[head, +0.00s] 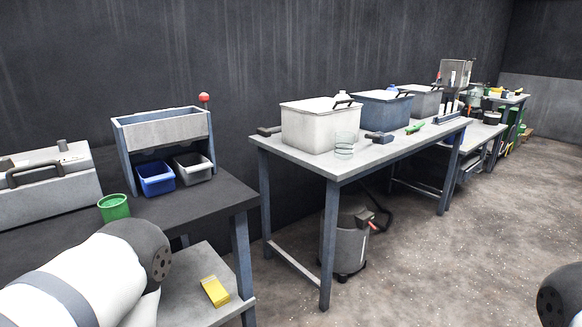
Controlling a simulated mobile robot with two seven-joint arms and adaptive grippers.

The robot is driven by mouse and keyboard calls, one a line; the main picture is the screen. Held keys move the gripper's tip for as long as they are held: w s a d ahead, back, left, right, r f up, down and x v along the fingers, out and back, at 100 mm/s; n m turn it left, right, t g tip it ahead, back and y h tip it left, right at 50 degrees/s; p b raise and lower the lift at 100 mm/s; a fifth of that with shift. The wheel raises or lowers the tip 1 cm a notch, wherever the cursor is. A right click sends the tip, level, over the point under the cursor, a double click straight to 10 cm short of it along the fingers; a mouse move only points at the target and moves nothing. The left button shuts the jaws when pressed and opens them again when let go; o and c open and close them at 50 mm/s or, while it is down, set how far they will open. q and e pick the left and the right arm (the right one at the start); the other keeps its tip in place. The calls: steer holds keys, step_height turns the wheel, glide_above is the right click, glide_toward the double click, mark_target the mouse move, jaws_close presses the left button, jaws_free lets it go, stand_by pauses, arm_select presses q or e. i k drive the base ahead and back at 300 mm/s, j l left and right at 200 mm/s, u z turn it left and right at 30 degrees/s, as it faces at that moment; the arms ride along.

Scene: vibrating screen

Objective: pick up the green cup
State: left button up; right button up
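The green cup (114,207) stands upright on the dark-topped table at the left, in the head view. It appears open at the top. Part of my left arm comes in from the lower left and its rounded dark joint lies just in front of the cup, close to its lower edge in the picture. My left gripper is not in view. A dark rounded part of my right arm shows at the lower right edge; my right gripper is not in view.
Behind the cup stand a grey machine (42,184) and a screen frame (165,131) above a blue bin (155,178) and a grey bin (193,168). A yellow object (214,291) lies on the lower shelf. A second table (312,165) holds boxes; a vacuum (347,243) stands beneath.

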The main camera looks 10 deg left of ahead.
mark_target(114, 207)
steer(key=u, duration=1.4)
